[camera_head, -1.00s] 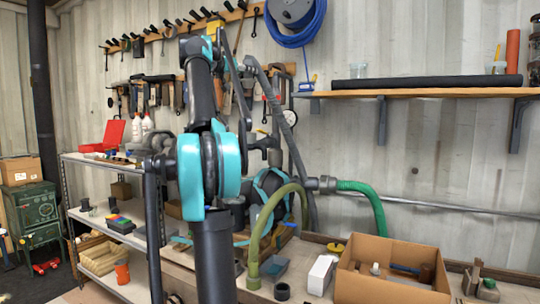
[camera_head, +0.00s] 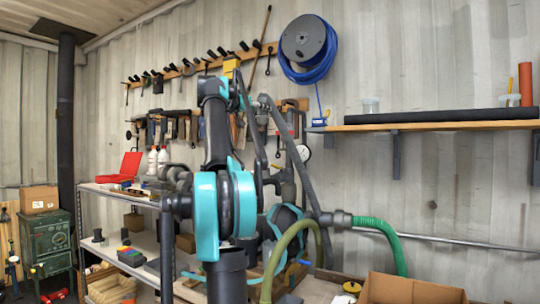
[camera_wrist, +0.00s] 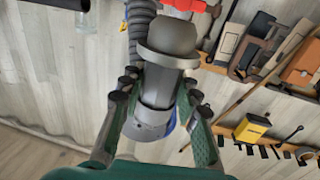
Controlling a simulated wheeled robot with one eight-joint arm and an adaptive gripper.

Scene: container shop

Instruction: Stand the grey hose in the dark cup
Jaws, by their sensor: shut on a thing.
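In the wrist view my gripper (camera_wrist: 160,84) is shut on a smooth grey cylindrical end piece (camera_wrist: 158,103) that I take for the grey hose's end. It has a wide rounded collar above the fingers and a lighter rim below. A ribbed dark grey length (camera_wrist: 143,32) runs up beside it; how the two join is not clear. In the head view a grey hose (camera_head: 300,170) slopes down behind my arm, and my fingertips are hard to make out there. I cannot identify the dark cup in either current view.
A cardboard box (camera_head: 410,290) stands on the bench at the lower right. A green hose (camera_head: 385,235) and an olive hose (camera_head: 272,255) arch nearby. A wall shelf (camera_head: 430,126) is at right, and tools hang behind my arm. A metal rack (camera_head: 130,195) stands at left.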

